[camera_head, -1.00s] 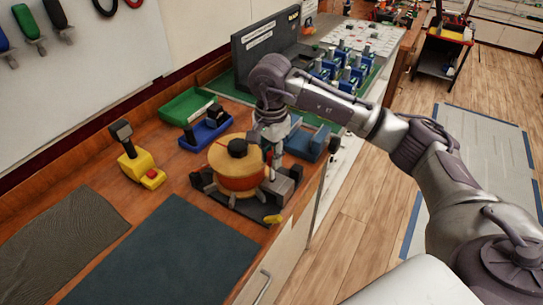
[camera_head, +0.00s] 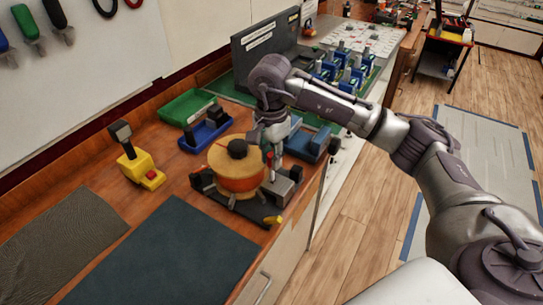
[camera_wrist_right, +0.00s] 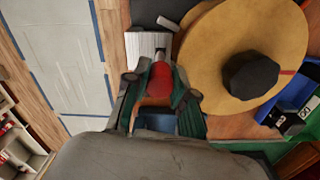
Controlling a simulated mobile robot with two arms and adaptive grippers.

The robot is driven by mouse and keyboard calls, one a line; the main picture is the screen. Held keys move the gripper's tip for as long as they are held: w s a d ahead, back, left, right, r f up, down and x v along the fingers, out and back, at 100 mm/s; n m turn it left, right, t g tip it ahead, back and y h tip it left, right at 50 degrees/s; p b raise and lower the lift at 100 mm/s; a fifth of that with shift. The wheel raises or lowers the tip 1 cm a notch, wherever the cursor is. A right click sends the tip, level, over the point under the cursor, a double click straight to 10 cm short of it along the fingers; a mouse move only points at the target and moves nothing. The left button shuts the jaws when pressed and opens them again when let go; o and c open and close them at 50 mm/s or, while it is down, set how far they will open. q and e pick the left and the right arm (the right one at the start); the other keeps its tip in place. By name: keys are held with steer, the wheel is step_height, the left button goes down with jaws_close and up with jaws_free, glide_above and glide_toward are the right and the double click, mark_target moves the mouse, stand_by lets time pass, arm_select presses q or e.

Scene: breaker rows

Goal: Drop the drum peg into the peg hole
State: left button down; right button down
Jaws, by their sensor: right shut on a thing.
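A tan and orange round drum (camera_head: 236,165) with a black knob on top sits in a dark fixture (camera_head: 225,201) on the wooden bench. The drum also shows in the right wrist view (camera_wrist_right: 205,60). My right gripper (camera_head: 274,157) is at the drum's right side, pointing down. In the right wrist view my right gripper (camera_wrist_right: 160,85) is shut on the drum peg (camera_wrist_right: 158,82), which looks red between the fingers. The peg's lower end and the peg hole cannot be made out. My left gripper is not in view.
A yellow tool stand (camera_head: 138,165), a blue tray (camera_head: 207,130) and a green bin (camera_head: 187,106) stand left of and behind the drum. A blue block (camera_head: 308,143) is close right of my gripper. The dark mat (camera_head: 165,260) in front is bare.

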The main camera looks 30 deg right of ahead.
stand_by(0.5)
steer(key=shift+f+b, duration=0.2)
steer(key=shift+b, duration=0.2)
steer(key=shift+f, duration=0.35)
steer(key=shift+f+b, duration=0.3)
steer(key=shift+b, duration=0.2)
steer(key=c, duration=1.1)
jaws_free()
steer(key=shift+o, duration=1.1)
steer(key=shift+r, duration=0.15)
step_height(320, 180, up, 12)
steer(key=shift+w+f, duration=0.15)
steer(key=shift+f, duration=0.05)
